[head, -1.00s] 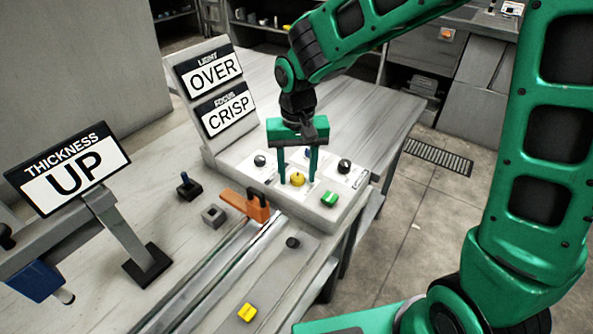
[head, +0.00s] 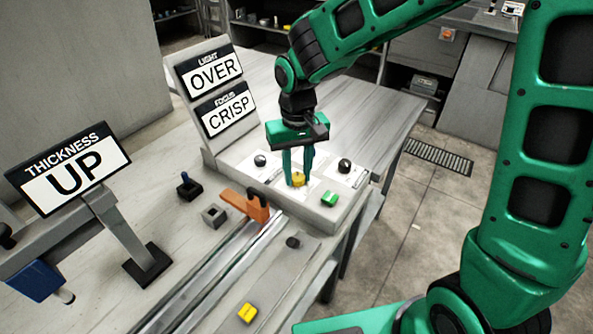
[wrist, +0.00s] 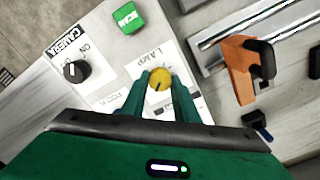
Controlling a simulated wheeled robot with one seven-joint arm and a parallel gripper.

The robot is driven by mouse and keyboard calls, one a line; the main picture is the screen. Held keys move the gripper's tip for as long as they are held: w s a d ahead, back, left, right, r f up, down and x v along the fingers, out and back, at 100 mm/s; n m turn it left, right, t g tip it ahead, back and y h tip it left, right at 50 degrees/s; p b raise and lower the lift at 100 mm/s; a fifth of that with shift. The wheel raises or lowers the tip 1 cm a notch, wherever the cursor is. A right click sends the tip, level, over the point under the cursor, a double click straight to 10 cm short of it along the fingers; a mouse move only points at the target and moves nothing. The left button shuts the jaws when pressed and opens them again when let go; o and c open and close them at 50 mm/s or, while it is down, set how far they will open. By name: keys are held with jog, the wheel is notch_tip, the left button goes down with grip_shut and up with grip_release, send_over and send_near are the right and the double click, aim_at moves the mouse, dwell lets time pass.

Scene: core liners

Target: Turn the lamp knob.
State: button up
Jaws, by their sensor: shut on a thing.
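The lamp knob (head: 298,179) is a small yellow knob on the pale control panel, on a white label. It also shows in the wrist view (wrist: 159,80), where the label reads LAMP and the knob carries a dark pointer line. My gripper (head: 298,170) points down over the panel, with its green fingers closed on the knob from both sides. In the wrist view my gripper (wrist: 158,90) reaches up to the knob, a finger at each side. The LIGHT sign (head: 209,71) reads OVER.
A black camera knob (wrist: 76,70) and a green SCAN button (wrist: 128,17) flank the lamp knob. Another black knob (head: 261,160) is on the panel's left. An orange clamp (head: 247,204) stands beside the panel. The FOCUS sign (head: 226,109) reads CRISP.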

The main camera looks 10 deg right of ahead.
aim_at(298, 175)
jog(key=n, duration=0.5)
dwell(0.5)
jog(key=o, duration=1.1)
jog(key=shift+c, duration=0.2)
notch_tip(298, 175, up, 11)
jog(key=shift+f, duration=0.1)
